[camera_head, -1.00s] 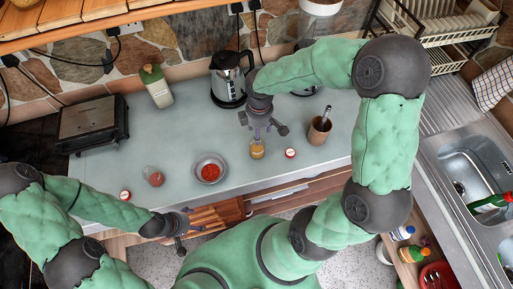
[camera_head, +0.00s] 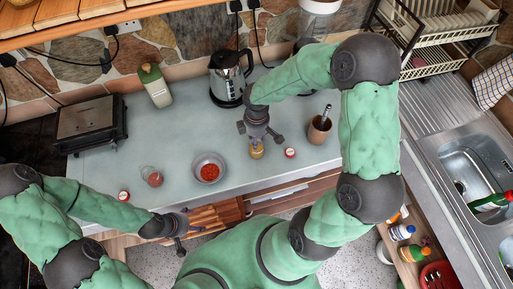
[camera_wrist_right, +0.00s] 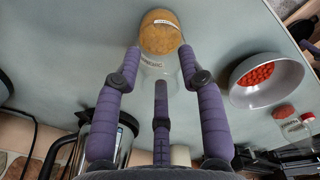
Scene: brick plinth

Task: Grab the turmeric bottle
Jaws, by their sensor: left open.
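The turmeric bottle (camera_head: 257,153) is a small clear jar with yellow-orange powder, standing on the counter near its front edge. In the right wrist view the labelled jar (camera_wrist_right: 160,38) lies between the fingertips, with clear glass around its lower part. My right gripper (camera_head: 260,142) is over the jar in the head view and partly covers it. In the wrist view its purple fingers (camera_wrist_right: 160,62) are spread on either side of the jar; contact is not clear. My left gripper (camera_head: 184,223) is open and empty below the counter's front edge, far from the jar.
A grey bowl of red pieces (camera_head: 208,168) and a small jar of red spice (camera_head: 152,178) stand left of the turmeric. The kettle (camera_head: 229,82) stands behind.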

